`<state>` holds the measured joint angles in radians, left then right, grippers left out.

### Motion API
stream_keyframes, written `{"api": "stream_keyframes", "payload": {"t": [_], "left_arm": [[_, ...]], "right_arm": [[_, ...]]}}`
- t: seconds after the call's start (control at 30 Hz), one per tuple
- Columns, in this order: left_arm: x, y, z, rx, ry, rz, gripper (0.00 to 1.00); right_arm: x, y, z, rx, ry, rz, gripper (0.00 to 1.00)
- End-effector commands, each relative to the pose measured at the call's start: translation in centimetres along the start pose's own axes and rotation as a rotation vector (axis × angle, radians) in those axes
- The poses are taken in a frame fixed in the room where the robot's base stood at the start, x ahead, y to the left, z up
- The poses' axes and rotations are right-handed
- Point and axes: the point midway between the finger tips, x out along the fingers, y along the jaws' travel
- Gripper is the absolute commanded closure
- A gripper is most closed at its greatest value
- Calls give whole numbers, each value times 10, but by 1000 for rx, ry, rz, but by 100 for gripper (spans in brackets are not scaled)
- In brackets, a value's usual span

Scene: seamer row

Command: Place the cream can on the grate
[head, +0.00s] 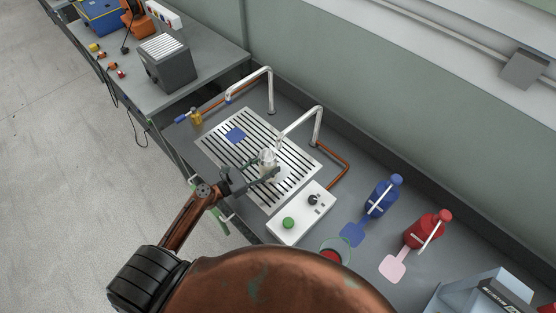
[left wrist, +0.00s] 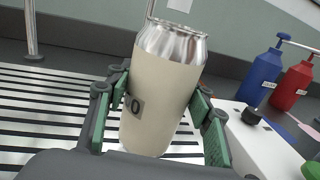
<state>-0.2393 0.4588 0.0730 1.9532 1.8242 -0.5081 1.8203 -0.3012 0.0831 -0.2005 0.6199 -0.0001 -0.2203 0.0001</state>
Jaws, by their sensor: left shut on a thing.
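The cream can (left wrist: 160,90), with a silver top and a dark label, stands slightly tilted in the left wrist view. My left gripper (left wrist: 158,112) is shut on it, with green-padded fingers on both sides. In the head view my left gripper (head: 256,174) is over the right part of the slotted grate (head: 222,148), and the can (head: 268,157) shows small and partly hidden there. The grate also shows in the left wrist view (left wrist: 50,105). I cannot tell whether the can's base touches the grate. My right gripper does not show.
Two bent metal pipes (head: 318,122) rise behind the grate. A white control box (head: 300,213) with a green button stands right of it. A blue bottle (head: 381,198) and a red bottle (head: 428,230) stand further right.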

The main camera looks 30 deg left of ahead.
Motion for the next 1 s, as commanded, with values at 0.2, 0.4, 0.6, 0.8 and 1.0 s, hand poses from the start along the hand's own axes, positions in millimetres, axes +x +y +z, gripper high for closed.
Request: {"api": "stream_keyframes", "payload": {"t": [0.2,0.4,0.6,0.8,1.0], "left_arm": [[15,0,0,-2,-1,0,81],[44,0,2,0,-2,-1,81],[49,0,-17,-3,1,1,81],[49,0,-16,-2,0,0,81],[48,0,-19,-2,0,0,48]], "right_arm": [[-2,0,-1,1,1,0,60],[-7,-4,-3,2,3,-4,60],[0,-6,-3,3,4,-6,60],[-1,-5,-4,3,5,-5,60],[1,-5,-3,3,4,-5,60]]}}
